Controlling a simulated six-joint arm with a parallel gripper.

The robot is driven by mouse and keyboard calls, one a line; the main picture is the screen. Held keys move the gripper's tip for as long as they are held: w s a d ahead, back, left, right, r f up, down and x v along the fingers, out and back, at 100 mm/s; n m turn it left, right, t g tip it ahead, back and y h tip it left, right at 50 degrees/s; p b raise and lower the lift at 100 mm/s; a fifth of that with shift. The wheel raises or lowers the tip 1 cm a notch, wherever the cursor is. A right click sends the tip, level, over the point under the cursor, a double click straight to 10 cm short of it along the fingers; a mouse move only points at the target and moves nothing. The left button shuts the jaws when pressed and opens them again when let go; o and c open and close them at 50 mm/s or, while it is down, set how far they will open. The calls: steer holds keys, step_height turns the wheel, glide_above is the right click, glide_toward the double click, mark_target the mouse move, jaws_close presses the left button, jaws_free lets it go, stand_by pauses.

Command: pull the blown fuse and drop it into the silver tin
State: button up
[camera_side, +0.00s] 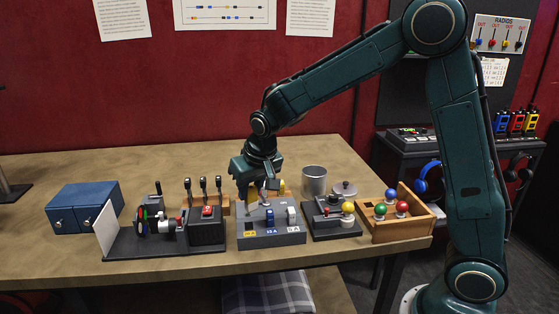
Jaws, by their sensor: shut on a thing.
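A grey fuse block (272,239) sits near the front of the table. A blue fuse (270,215) and a pale fuse (291,213) stand in it, above small labels. My gripper (254,201) is over the left part of the block, pointing down, shut on a fuse that its fingers mostly hide. I cannot tell that fuse's colour, or whether it is still seated in the block. The silver tin (314,182) stands open-topped behind the block, to the right of my gripper.
A panel with a red button (207,212) is left of the block, and levers (203,187) stand behind it. A joystick box (333,222) and a wooden tray of coloured balls (415,227) are to the right. A small lidded dish (344,188) is beside the tin. A blue box (84,206) is far left.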

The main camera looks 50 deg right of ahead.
stand_by(0.4)
steer(key=shift+w+d+r, duration=0.1)
steer(key=shift+w+d, duration=0.1)
steer(key=shift+d, duration=0.4)
steer(key=s+d+r, duration=0.1)
steer(key=d+r, duration=0.1)
steer(key=d, duration=1.1)
steer(key=s+d+r, duration=0.1)
steer(key=d, duration=1.3)
steer(key=shift+r, duration=0.4)
steer(key=shift+a+f, duration=0.1)
steer(key=shift+f, duration=0.1)
glide_above(314, 183)
steer(key=w+d, duration=0.2)
steer(key=d, duration=0.2)
steer(key=shift+a+f, duration=0.15)
steer(key=shift+f, duration=1.35)
steer(key=shift+a+f, duration=0.1)
steer(key=shift+f, duration=1.35)
